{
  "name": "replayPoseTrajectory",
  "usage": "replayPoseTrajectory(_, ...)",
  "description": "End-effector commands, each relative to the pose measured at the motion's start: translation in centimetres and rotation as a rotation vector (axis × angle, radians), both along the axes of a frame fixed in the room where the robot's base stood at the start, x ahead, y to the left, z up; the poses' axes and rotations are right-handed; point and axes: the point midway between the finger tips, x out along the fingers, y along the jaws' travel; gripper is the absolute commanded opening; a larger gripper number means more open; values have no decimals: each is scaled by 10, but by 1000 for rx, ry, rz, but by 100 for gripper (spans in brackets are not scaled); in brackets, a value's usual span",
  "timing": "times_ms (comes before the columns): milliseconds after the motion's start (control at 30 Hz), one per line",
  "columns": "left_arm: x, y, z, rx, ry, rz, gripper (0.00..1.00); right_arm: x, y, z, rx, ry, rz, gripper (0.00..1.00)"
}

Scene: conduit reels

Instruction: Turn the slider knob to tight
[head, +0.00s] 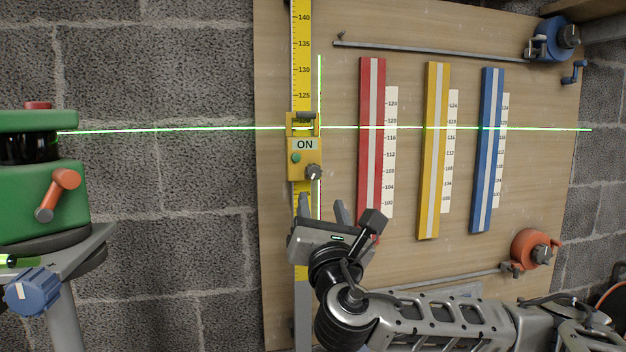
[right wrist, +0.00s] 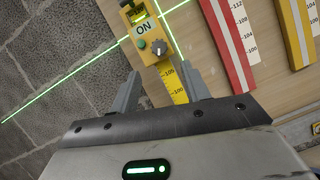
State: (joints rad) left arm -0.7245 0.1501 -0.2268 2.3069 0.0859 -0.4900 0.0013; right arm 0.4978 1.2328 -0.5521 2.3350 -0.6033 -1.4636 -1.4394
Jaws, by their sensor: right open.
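The yellow slider (head: 294,172) sits on the yellow measuring staff (head: 302,70), with an "ON" label and a small green button on its face. Its dark grey slider knob (head: 313,172) is at the lower right of that face; it also shows in the right wrist view (right wrist: 159,47). I cannot read any tight mark beside it. My right gripper (head: 322,207) is open and empty just below the slider, its fingers pointing up at it. In the right wrist view the fingertips (right wrist: 162,76) are spread on either side of the staff, short of the knob. My left gripper is not in view.
A green laser device (head: 40,190) with an orange lever stands at left, above a blue knob (head: 33,291). Red (head: 371,140), yellow (head: 436,150) and blue (head: 487,150) strips are on the wooden board (head: 400,25). Blue (head: 555,40) and orange (head: 530,248) reels are at right.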

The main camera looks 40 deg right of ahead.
Motion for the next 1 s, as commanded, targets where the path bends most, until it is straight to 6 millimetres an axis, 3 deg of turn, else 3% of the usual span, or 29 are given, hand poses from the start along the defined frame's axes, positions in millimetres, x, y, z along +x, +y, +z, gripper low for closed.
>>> replayPoseTrajectory(400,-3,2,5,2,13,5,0,62,-43,31,3,-2,-1,47)
replayPoseTrajectory(600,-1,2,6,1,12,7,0,73,-51,35,2,0,1,47)
replayPoseTrajectory(900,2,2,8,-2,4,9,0,74,-52,35,2,1,2,47)
replayPoseTrajectory(1000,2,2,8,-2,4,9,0,74,-52,35,2,1,2,19)
